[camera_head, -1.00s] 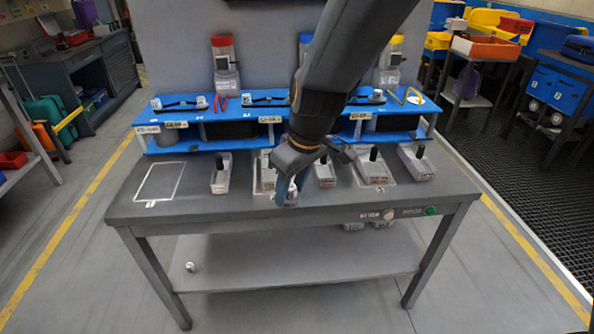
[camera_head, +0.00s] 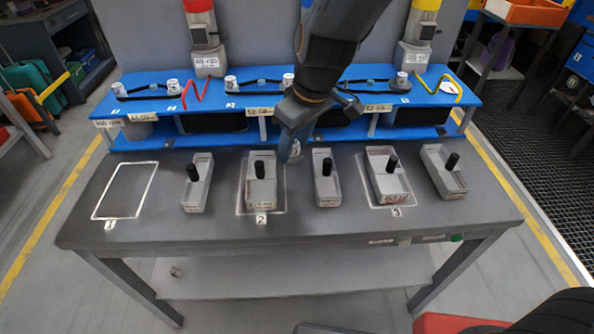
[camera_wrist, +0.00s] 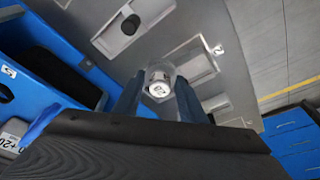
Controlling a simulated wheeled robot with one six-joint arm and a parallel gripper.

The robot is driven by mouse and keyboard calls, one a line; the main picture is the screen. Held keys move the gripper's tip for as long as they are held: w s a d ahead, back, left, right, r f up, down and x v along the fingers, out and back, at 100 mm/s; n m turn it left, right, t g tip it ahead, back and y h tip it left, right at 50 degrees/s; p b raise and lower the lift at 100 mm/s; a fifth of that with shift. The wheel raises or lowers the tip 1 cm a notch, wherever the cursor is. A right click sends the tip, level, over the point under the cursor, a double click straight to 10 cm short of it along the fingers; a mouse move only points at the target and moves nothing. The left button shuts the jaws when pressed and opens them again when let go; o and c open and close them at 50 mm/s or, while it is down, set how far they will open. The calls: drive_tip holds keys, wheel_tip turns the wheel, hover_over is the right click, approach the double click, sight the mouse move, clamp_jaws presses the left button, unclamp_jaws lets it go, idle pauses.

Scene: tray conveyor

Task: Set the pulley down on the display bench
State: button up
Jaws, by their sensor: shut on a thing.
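My gripper (camera_head: 290,150) is shut on the pulley (camera_head: 296,149), a small pale grey cylinder. In the wrist view the pulley (camera_wrist: 158,84) sits between the blue fingertips, its white labelled end facing the camera. In the head view the fingers hide part of it. The gripper is over the back part of the grey bench (camera_head: 130,228), in front of the blue shelf and between two grey trays. I cannot tell how high the pulley is above the bench top. The bench has white outlines marked 1, 2 and 3.
Outline 1 (camera_head: 125,190) is empty. Grey trays with black pegs stand at outline 2 (camera_head: 240,213), at outline 3 (camera_head: 375,207) and between and beside them. The blue shelf (camera_head: 160,107) behind carries pulleys with belts, a red zigzag piece and a yellow one. The bench front is clear.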

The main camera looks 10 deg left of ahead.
wheel_tip(320, 180, down, 9)
drive_tip(key=shift+f+b, duration=0.2)
drive_tip(key=shift+b, duration=0.1)
drive_tip(key=shift+f, duration=0.15)
drive_tip(key=o, duration=0.7)
drive_tip(key=shift+o, duration=0.6)
